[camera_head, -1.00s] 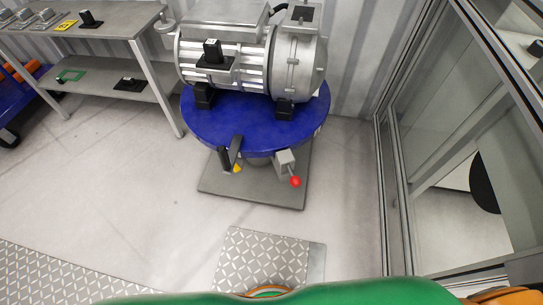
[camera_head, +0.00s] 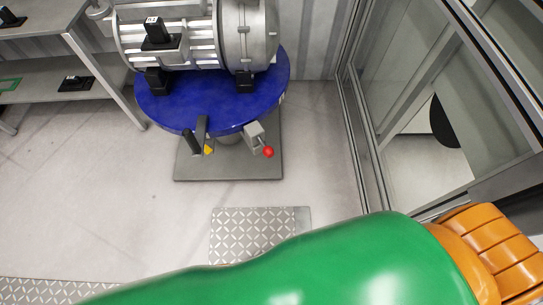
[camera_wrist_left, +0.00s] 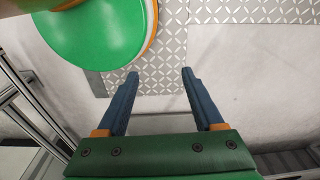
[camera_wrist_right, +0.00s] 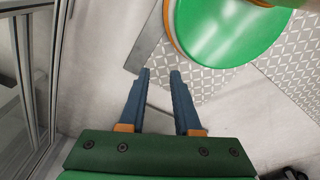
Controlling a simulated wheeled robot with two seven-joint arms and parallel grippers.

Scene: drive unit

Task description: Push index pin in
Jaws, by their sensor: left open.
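A round blue turntable (camera_head: 215,108) on a pedestal carries a grey motor (camera_head: 195,38). Under its front edge is a grey block with a red ball knob (camera_head: 268,152). To its left are a dark upright lever (camera_head: 202,132) and a small yellow part (camera_head: 208,150). I cannot tell which of these is the index pin. My left gripper (camera_wrist_left: 160,75) is open and empty above the floor in the left wrist view. My right gripper (camera_wrist_right: 159,75) is open, with a narrower gap and nothing between its fingers. Neither gripper shows in the head view, and both are away from the turntable.
A grey base plate (camera_head: 230,168) lies under the turntable. A tread plate (camera_head: 255,230) lies on the floor in front. A shelf table (camera_head: 60,60) stands at the left, and a glass-panelled frame (camera_head: 365,150) at the right. The floor between is clear.

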